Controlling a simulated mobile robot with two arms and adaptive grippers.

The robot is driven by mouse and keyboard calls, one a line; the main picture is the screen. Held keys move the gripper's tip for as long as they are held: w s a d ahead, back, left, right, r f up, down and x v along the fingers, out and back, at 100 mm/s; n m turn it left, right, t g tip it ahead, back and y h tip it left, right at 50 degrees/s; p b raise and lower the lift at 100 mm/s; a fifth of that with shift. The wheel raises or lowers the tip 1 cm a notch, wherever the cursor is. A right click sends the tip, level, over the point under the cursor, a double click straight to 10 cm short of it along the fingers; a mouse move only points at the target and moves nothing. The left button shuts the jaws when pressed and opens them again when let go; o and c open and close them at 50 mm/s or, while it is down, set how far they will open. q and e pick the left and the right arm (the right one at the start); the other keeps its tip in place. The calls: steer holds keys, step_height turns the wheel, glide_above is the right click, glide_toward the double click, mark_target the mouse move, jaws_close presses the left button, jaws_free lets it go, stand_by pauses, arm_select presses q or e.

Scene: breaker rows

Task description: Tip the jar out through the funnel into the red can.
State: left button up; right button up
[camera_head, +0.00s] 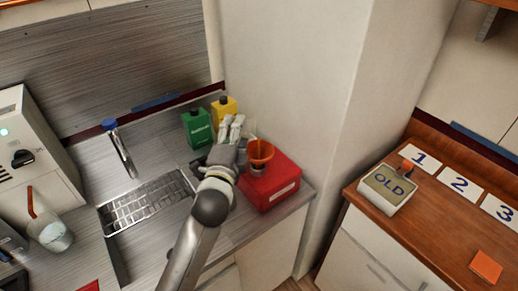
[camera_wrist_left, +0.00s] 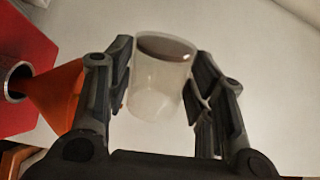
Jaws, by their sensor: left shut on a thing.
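The red can (camera_head: 281,183) stands near the front right corner of the counter, and its red side shows at the left of the wrist view (camera_wrist_left: 22,45). The orange funnel (camera_head: 262,153) sits upright in the can's opening, and its cone shows in the wrist view (camera_wrist_left: 58,96) beside the left finger. My left gripper (camera_head: 232,131) is just behind and left of the funnel, shut on the clear jar (camera_wrist_left: 157,92). The jar has a dark grey-brown patch at its far end; I cannot tell whether that is contents or a base. My right gripper is out of view.
A blue-topped tap (camera_head: 119,148) and drain grid (camera_head: 147,201) lie left. A wall pillar (camera_head: 285,90) rises behind the can.

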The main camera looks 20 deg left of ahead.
arm_select(q)
steer(key=shift+d+f+m, duration=0.1)
steer(key=shift+f+m, duration=0.15)
steer(key=shift+m, duration=0.45)
steer(key=shift+d+r+m+p, duration=0.1)
steer(key=shift+m+p, duration=0.2)
steer(key=shift+p, duration=0.1)
stand_by(0.4)
